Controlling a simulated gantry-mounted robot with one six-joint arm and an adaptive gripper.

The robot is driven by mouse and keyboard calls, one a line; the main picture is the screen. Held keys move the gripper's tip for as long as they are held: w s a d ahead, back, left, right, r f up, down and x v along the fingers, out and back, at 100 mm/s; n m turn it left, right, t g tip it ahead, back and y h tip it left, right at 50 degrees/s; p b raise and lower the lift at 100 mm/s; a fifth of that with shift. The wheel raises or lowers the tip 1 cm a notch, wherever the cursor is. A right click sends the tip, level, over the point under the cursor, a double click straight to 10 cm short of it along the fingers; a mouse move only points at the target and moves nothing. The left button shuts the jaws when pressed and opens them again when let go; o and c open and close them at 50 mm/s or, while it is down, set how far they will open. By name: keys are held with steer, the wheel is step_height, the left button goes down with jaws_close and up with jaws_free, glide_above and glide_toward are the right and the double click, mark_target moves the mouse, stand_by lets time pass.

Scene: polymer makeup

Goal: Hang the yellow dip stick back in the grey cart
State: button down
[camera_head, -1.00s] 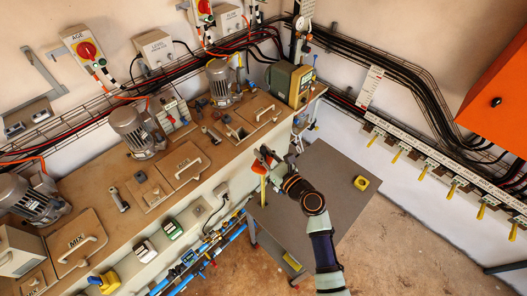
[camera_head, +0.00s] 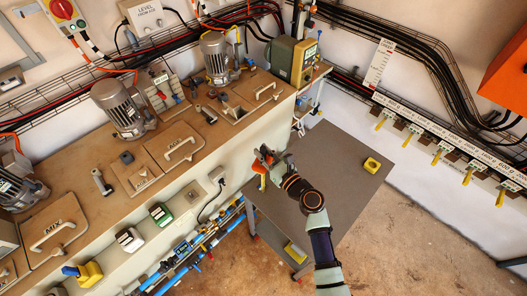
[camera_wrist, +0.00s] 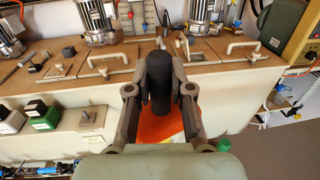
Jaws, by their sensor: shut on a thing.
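My gripper (camera_head: 264,157) is shut on a dark upright cylinder (camera_wrist: 160,84), which stands between its two fingers in the wrist view. A short yellow strip (camera_head: 262,183) shows just under the gripper in the head view and appears to be part of the held dip stick. Most of its length is hidden. The grey cart (camera_head: 330,185) has a flat grey top and stands to the right of the gripper. The gripper is over the cart's left side, near the tank wall; I cannot tell its height above the cart.
A yellow block (camera_head: 372,164) lies on the cart top, and another yellow piece (camera_head: 295,252) is at its front side. The long beige tank (camera_head: 180,130) with lids and motors borders the left. Blue pipes (camera_head: 205,255) run below it. Floor at the lower right is clear.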

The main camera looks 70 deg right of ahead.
mark_target(264, 180)
step_height(264, 180, down, 18)
steer(key=b, duration=1.5)
steer(key=shift+f, duration=0.25)
steer(key=c, duration=1)
jaws_free()
steer(key=shift+o, duration=0.2)
steer(key=v, duration=1.2)
steer(key=shift+r, duration=0.1)
